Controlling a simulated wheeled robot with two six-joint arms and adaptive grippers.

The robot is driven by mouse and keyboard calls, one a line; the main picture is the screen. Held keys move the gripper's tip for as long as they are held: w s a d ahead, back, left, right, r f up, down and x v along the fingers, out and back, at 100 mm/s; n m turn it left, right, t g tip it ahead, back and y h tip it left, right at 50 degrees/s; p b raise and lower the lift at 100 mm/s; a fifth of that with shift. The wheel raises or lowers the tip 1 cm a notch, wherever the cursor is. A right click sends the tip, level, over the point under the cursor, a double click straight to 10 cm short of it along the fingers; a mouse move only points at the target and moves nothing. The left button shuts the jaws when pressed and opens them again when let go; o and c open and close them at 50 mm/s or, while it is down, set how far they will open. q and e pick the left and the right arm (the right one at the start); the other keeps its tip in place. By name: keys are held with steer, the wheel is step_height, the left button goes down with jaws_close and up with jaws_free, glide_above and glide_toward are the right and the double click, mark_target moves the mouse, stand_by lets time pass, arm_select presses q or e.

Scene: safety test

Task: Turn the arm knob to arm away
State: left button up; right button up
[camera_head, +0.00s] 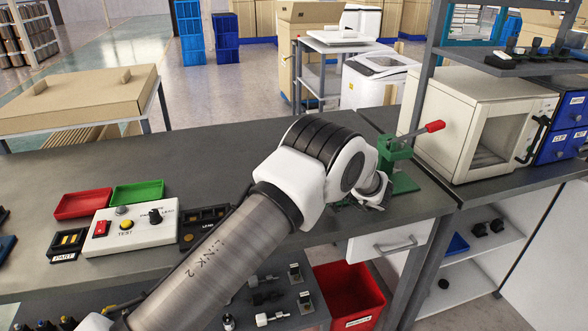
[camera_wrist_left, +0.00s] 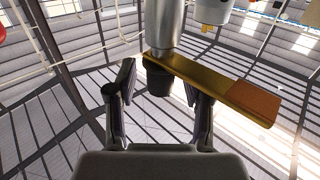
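A white control box (camera_head: 130,228) sits on the dark bench at the left in the head view. It has a black knob (camera_head: 155,216), a red rocker switch (camera_head: 101,228), a light button and a yellow button marked TEST. The small lettering by the knob is not readable. My right gripper is not in view.
A red tray (camera_head: 83,204) and a green tray (camera_head: 138,192) lie behind the box. A green clamp with a red handle (camera_head: 434,127) stands at the right. The wrist view shows roof beams and an unclear yellow bar (camera_wrist_left: 212,86) beyond the fingers.

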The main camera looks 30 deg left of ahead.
arm_select(q)
steer(key=w+d, duration=0.1)
steer(key=d, duration=1.1)
